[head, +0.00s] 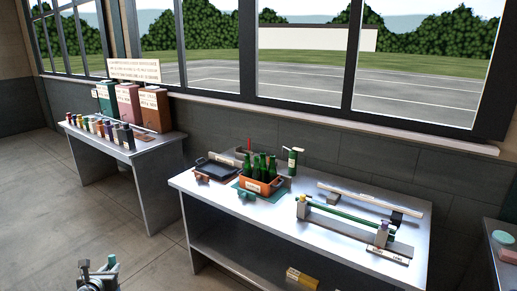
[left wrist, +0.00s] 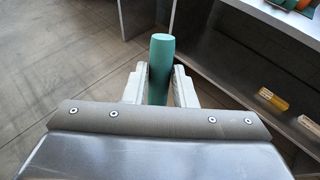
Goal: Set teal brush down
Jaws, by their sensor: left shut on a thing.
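My left gripper (head: 98,277) is at the bottom left of the head view, in front of the metal tables and over the floor. In the left wrist view my left gripper (left wrist: 159,85) is shut on the teal brush (left wrist: 161,58). The brush shows as a smooth, rounded teal cylinder between the two pale fingers, its end sticking out past them. A small teal part of the brush (head: 112,261) also shows in the head view. The brush's lower part is hidden by the gripper. My right gripper is not in view.
The near metal table (head: 225,214) carries a dark tray (head: 216,169), an orange crate (head: 262,185) of green bottles and a green rod (head: 340,222) between posts. The left table (head: 158,147) holds several small bottles and boxes. A yellow box (head: 302,279) is on the lower shelf.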

